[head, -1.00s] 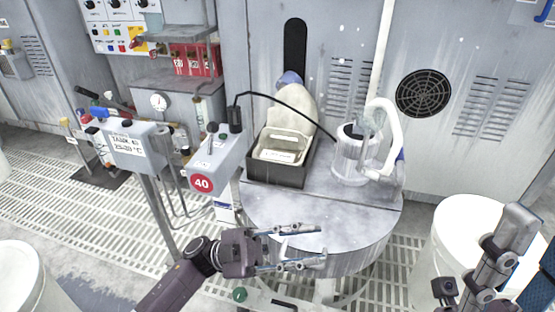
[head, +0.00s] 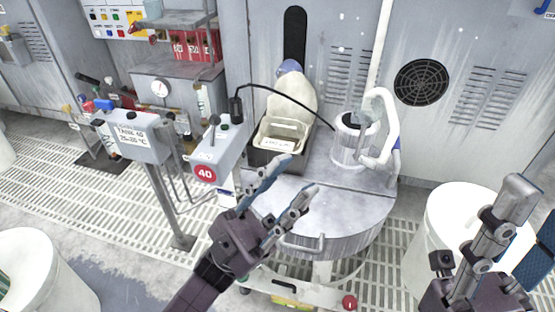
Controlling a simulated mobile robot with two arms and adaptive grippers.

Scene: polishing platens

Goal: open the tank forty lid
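Tank forty is the round grey tank in the middle of the head view, with a flat metal lid (head: 345,205) lying closed on its top. A small bar handle (head: 303,247) sits at the lid's front edge. A red round label reading 40 (head: 205,173) is on the grey control box left of the tank. My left gripper (head: 292,180) is open and empty, its fingers pointing up and right over the lid's left part; whether it touches the lid I cannot tell. My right gripper (head: 515,220) is at the right edge, and its fingertips are not clear.
A white barrel (head: 455,215) stands at right, another (head: 40,270) at lower left. A sign box (head: 135,137) stands at left.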

